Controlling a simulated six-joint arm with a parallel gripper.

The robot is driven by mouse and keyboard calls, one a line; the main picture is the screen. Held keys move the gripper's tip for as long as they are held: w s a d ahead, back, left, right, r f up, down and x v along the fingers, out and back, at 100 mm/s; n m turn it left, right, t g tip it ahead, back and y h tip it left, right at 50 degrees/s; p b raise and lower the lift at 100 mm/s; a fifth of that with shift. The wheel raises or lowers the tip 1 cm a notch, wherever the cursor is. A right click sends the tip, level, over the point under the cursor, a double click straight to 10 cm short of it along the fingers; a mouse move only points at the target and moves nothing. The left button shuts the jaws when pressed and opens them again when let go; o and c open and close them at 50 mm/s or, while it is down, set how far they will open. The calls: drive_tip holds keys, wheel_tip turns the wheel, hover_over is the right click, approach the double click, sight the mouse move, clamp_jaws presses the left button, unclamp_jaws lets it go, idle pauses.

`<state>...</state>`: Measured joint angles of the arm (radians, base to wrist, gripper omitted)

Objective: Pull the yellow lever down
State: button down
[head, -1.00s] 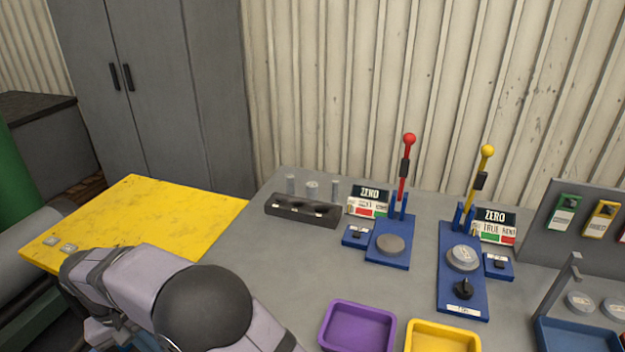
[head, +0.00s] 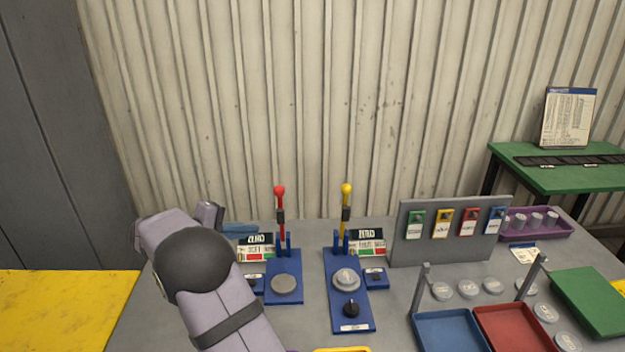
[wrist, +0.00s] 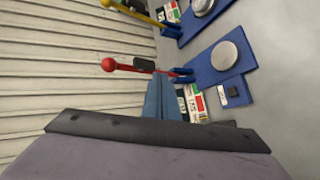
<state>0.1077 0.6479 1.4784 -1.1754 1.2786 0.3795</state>
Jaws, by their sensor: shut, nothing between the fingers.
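The yellow lever (head: 345,212) stands upright, with a round knob on top, at the back of a blue base plate (head: 361,314). Its shaft shows at the top edge of the wrist view (wrist: 138,13). The red lever (head: 281,214) stands upright to its left on its own blue base, and is closer in the wrist view (wrist: 118,66). My gripper (head: 256,229) is shut and empty, its blue fingers just left of the red lever. In the wrist view the fingers (wrist: 160,82) point toward the red lever's lower part. My gripper is apart from the yellow lever.
The red lever stands between my gripper and the yellow lever. A grey panel (head: 450,255) with coloured tags is right of the yellow lever. Blue (head: 450,318) and red (head: 510,312) trays lie at the front right. A corrugated wall (head: 330,90) closes the back.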

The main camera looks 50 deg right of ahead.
drive_tip(key=s+d+r+g+h+p, duration=0.1)
drive_tip(key=s+d+r, duration=0.2)
drive_tip(key=d, duration=0.4)
drive_tip(key=s+d+r+h, duration=0.2)
drive_tip(key=s+d+r, duration=0.1)
drive_tip(key=d, duration=0.4)
drive_tip(key=shift+s+r+n+g+p, duration=0.35)
drive_tip(key=shift+s+n+g+p, duration=0.05)
drive_tip(key=p+x, duration=0.4)
drive_tip(key=x, duration=0.6)
drive_tip(key=shift+p, duration=0.4)
drive_tip(key=shift+b, duration=0.3)
drive_tip(key=s+a+f+m+g+h+b, duration=0.2)
drive_tip(key=s+a+f+m+h+b, duration=0.4)
drive_tip(key=b, duration=4.6)
drive_tip(key=s+a+f+m, duration=0.3)
drive_tip(key=s+a+f, duration=0.1)
drive_tip(key=f, duration=0.1)
drive_tip(key=shift+s+a+b, duration=0.35)
drive_tip(key=shift+s+a, duration=0.05)
